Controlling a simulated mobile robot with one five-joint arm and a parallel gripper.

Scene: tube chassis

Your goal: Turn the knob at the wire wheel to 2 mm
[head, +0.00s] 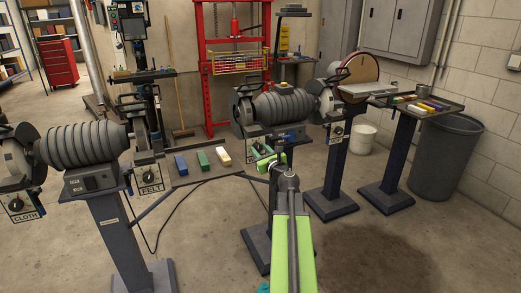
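A grinder (283,104) with a wheel housing at each end stands on a dark pedestal in the middle of the head view. Its right control plate (337,133) carries a dark knob with small lettering that I cannot read. A pale control plate (255,149) at its left end is partly hidden by my arm. I cannot tell which end has the wire wheel, nor any knob's setting. My gripper (268,160), at the end of my green arm, is just in front of the left plate. Its fingers are too small to show open or shut, or any contact.
On the left, a buffer (82,145) has knob plates marked CLOTH (17,206) and FELT (149,178). A low tray (190,177) with coloured bars lies between the machines. A disc sander (358,78) and grey bin (445,160) stand right. Floor is clear at front right.

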